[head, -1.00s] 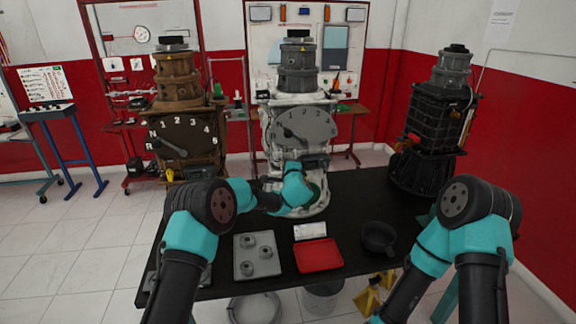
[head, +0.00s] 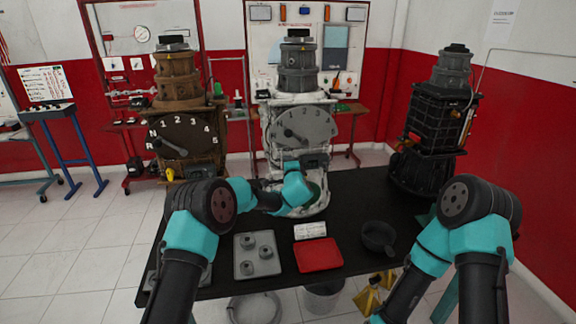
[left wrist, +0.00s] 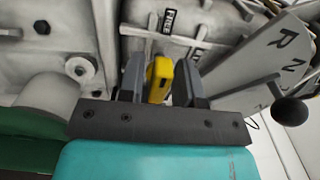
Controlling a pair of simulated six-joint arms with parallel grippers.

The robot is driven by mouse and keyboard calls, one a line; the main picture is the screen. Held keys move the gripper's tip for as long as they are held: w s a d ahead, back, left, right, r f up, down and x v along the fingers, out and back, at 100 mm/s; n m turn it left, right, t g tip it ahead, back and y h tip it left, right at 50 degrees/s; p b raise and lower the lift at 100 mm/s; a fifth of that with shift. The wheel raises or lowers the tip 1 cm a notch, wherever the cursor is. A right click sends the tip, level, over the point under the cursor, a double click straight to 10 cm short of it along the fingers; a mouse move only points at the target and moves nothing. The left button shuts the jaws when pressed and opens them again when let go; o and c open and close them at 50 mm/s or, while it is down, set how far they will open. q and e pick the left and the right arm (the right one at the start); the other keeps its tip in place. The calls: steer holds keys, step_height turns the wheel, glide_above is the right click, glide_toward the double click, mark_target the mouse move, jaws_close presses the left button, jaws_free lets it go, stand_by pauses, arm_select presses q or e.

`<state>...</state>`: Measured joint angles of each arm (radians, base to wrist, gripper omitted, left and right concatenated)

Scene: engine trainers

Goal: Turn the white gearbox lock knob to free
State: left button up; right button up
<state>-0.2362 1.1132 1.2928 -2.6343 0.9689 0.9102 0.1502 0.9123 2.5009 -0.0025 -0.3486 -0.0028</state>
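The white gearbox (head: 301,130) stands on the dark bench, with a grey numbered dial plate (head: 304,126) on its front. In the left wrist view its lock knob (left wrist: 160,78) is a yellow bar between the two dark fingers of my left gripper (left wrist: 160,88). A small label that seems to read FREE (left wrist: 168,21) is just above the knob. In the head view my left wrist hides the knob. My right arm is bent at the right; its gripper is out of view.
The dial plate (left wrist: 262,60) and a black ball-ended lever (left wrist: 289,110) are close right of my left gripper. A grey tray (head: 258,268), a red tray (head: 318,255) and a black bowl (head: 379,236) lie on the bench (head: 350,195). Brown (head: 186,130) and black (head: 432,130) gearboxes stand either side.

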arm_select(q)
steer(key=shift+o, duration=0.8)
steer(key=shift+s, duration=0.1)
steer(key=s+d, duration=0.3)
steer(key=s, duration=1.4)
steer(key=shift+d, duration=0.15)
